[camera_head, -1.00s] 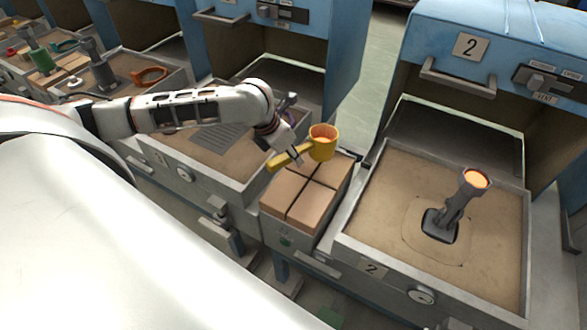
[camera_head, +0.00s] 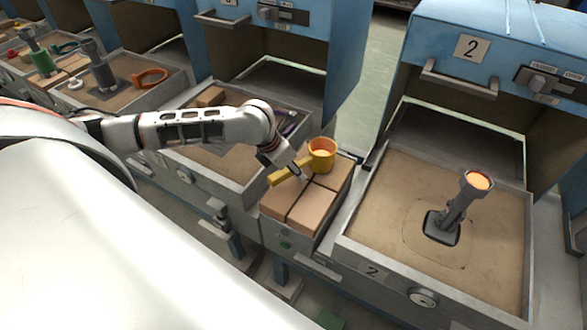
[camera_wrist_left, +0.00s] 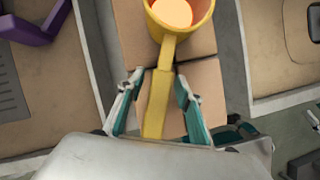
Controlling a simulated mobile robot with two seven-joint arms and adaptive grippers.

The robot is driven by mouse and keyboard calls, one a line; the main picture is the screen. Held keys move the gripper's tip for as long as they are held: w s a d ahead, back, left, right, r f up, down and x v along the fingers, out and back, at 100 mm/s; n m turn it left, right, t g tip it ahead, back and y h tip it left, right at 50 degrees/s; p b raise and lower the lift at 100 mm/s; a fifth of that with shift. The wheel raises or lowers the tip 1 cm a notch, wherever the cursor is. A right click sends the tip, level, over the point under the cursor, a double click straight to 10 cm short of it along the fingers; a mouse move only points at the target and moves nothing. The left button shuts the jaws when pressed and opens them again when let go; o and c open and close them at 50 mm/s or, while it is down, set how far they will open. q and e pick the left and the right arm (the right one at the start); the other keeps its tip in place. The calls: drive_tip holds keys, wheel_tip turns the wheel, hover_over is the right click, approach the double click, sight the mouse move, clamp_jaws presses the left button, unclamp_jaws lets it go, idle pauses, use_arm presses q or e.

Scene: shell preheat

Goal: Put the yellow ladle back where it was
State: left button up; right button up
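The yellow ladle (camera_head: 322,159) is upright at the back of the block of tan bricks (camera_head: 301,209) between the two sand boxes, and appears to rest on the bricks. Its cup is glowing orange inside, and its handle points left and toward the front. It also shows in the left wrist view (camera_wrist_left: 164,62), with the handle running down between my fingers. My left gripper (camera_wrist_left: 158,92) is open around the handle, with a gap visible on each side. In the head view my left gripper (camera_head: 300,174) is at the handle. My right gripper is not in view.
The sand box marked 2 (camera_head: 400,190) holds a grey stand (camera_head: 447,215) with a glowing top. In the left box lies a purple tool (camera_head: 289,122); an orange ring-shaped tool (camera_head: 151,77) is farther left. Blue cabinets (camera_head: 500,40) rise behind.

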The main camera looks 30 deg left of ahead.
use_arm(q)
drive_tip(key=p+v, duration=0.1)
drive_tip(key=v, duration=1.1)
drive_tip(key=shift+p, duration=0.3)
